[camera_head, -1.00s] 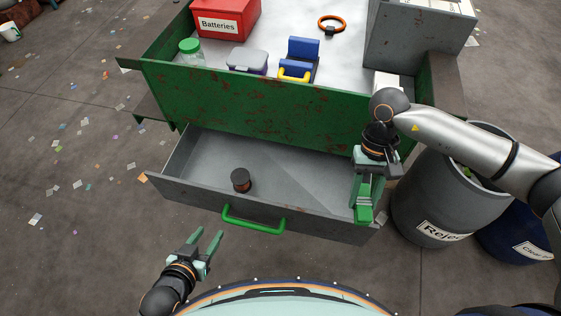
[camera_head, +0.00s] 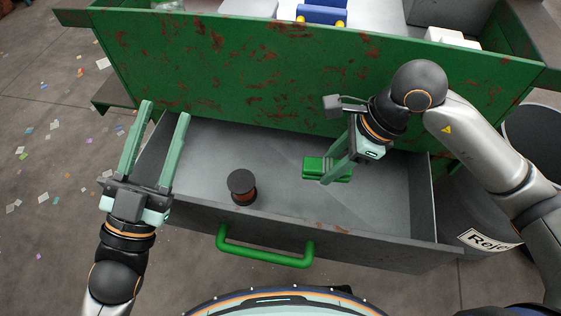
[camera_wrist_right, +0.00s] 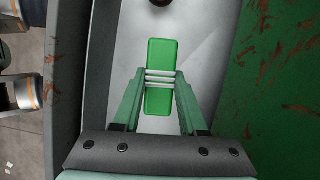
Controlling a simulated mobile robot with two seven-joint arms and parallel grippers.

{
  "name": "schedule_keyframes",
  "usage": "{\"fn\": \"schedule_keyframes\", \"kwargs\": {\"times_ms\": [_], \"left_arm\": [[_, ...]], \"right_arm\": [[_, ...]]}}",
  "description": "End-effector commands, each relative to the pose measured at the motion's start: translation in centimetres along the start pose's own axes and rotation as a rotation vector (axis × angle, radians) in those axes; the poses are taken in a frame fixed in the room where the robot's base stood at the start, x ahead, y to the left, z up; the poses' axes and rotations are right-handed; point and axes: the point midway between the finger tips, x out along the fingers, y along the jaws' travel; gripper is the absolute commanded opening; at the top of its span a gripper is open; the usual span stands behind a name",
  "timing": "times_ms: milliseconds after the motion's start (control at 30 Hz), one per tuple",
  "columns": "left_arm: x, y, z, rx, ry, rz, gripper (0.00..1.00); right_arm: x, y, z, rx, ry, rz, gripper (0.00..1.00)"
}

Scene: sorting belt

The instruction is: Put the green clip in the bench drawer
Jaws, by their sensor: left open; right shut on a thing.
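The green clip (camera_head: 314,168) is in the open grey bench drawer (camera_head: 290,215), right of the middle. My right gripper (camera_head: 332,174) reaches into the drawer and is shut on the clip. In the right wrist view the green clip (camera_wrist_right: 162,60) lies lengthwise between the fingertips of the right gripper (camera_wrist_right: 161,82), over the drawer floor. I cannot tell if the clip touches that floor. My left gripper (camera_head: 168,108) is open and empty at the drawer's left side. The drawer's green handle (camera_head: 265,250) is on its front.
A dark spool (camera_head: 242,187) stands in the drawer, left of the clip. The rusty green bench side (camera_head: 250,75) rises behind the drawer. A grey reject bin (camera_head: 535,150) stands at the right. The drawer floor between spool and clip is clear.

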Motion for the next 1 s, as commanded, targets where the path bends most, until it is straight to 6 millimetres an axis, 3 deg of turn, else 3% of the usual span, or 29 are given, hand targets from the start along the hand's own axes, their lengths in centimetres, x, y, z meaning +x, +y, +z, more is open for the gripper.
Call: {"fn": "schedule_keyframes", "kwargs": {"times_ms": [267, 367, 500, 1000], "left_arm": [[-0.4, 0.2, -3.0, 0.041, 0.147, 0.009, 0.50], [-0.6, 0.3, -5.1, 0.066, 0.235, 0.016, 0.50], [-1.1, 0.6, -5.8, 0.072, 0.285, 0.022, 0.50], [-1.7, 1.1, -4.5, 0.046, 0.276, 0.026, 0.50]], "right_arm": [[1.8, 0.0, -0.6, 0.096, 0.002, -0.035, 0.00], [3.1, 0.0, -1.1, 0.097, 0.002, -0.033, 0.00], [5.5, 0.0, -2.1, 0.096, 0.002, -0.034, 0.00], [9.8, 0.0, -3.9, 0.093, 0.001, -0.035, 0.00]]}}
